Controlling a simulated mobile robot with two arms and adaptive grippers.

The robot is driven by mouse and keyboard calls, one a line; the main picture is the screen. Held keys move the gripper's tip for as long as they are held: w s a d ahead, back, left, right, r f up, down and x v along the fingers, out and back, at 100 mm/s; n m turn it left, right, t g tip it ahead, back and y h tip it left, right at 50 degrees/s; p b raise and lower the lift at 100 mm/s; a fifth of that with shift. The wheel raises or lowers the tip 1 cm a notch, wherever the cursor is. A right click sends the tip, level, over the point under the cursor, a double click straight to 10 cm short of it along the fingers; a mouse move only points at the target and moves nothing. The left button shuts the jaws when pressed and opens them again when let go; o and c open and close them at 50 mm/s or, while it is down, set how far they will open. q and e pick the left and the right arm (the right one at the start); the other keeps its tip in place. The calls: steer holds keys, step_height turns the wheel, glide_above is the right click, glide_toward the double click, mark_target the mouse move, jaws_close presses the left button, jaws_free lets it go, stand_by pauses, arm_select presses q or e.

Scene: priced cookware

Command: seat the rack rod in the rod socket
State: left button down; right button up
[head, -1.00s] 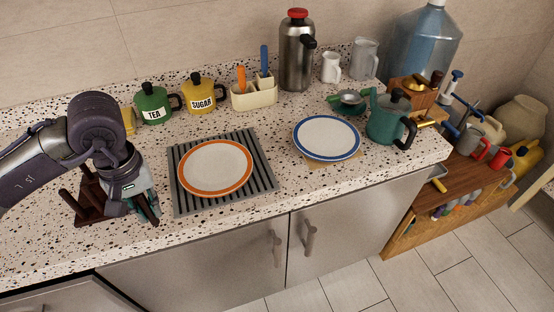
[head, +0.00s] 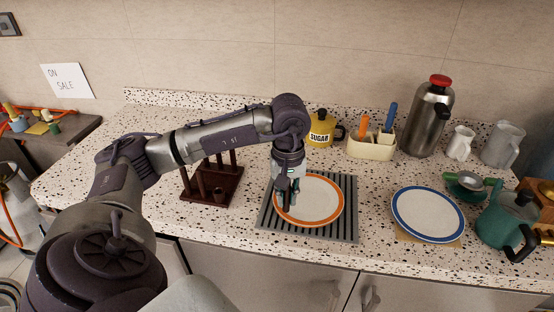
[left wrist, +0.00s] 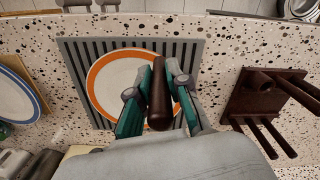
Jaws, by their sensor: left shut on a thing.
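The dark brown rack (head: 232,196) stands on the counter with several upright rods. Its rod socket (head: 219,194) is a short round cup at the front of its base; in the left wrist view the socket (left wrist: 257,82) looks empty. My left gripper (head: 287,196) points down over the orange-rimmed plate, to the right of the rack. In the left wrist view my left gripper (left wrist: 159,98) is shut on the brown rack rod (left wrist: 159,112), held between the teal fingers, apart from the rack. The rod is hard to make out in the head view. My right gripper is not in view.
The orange-rimmed plate (head: 325,213) lies on a grey ribbed mat (head: 349,222). A blue-rimmed plate (head: 428,214), teal kettle (head: 505,222), yellow sugar pot (head: 319,132) and utensil holder (head: 371,148) stand around. The counter left of the rack is mostly clear beneath my arm.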

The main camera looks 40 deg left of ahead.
arm_select(q)
steer(key=a+f, duration=0.1)
steer(key=a, duration=0.2)
steer(key=a+f+p, duration=0.1)
steer(key=shift+w+a+f, duration=0.1)
steer(key=shift+a+f, duration=0.1)
steer(key=shift+f, duration=0.15)
step_height(320, 180, down, 3)
steer(key=shift+f+p, duration=0.1)
steer(key=shift+p, duration=0.6)
steer(key=shift+f, duration=0.35)
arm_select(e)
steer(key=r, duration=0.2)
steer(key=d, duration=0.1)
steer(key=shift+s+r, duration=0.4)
arm_select(q)
steer(key=shift+f, duration=0.2)
steer(key=c, duration=1.1)
jaws_free()
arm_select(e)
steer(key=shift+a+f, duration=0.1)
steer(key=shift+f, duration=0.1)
arm_select(q)
steer(key=shift+r, duration=0.1)
